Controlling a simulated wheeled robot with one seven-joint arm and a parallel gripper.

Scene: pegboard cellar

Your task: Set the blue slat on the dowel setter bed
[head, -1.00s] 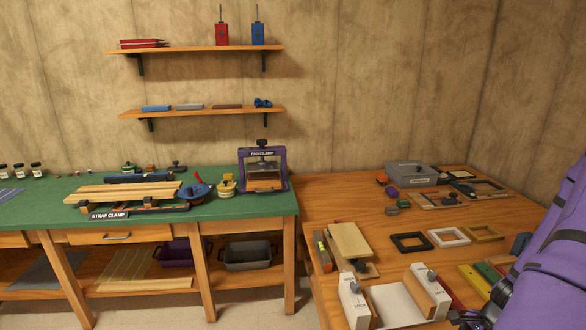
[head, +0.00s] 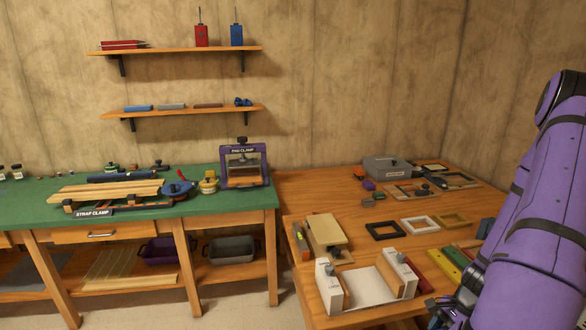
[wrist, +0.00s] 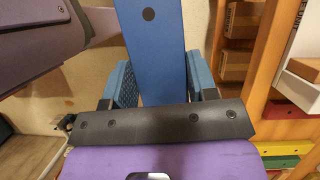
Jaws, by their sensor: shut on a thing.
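My gripper (wrist: 161,82) is shut on the blue slat (wrist: 152,40), which lies between its two blue ribbed fingers and runs up out of the wrist view. A dark hole or dot shows on the slat's face. In the head view my gripper is mostly cut off at the bottom edge, and the slat cannot be made out there. A device with two white posts (head: 401,274) and a pale flat bed (head: 364,287) stands at the front of the right table. Its label is too small to read, so I cannot tell if it is the dowel setter.
Yellow, green and red slats (head: 444,266) lie right of the white-posted device. A tan board (head: 326,230) sits behind it. Small frames (head: 419,225) and a grey box (head: 388,168) stand further back. The green bench (head: 40,205) is at left. Bare table lies around the frames.

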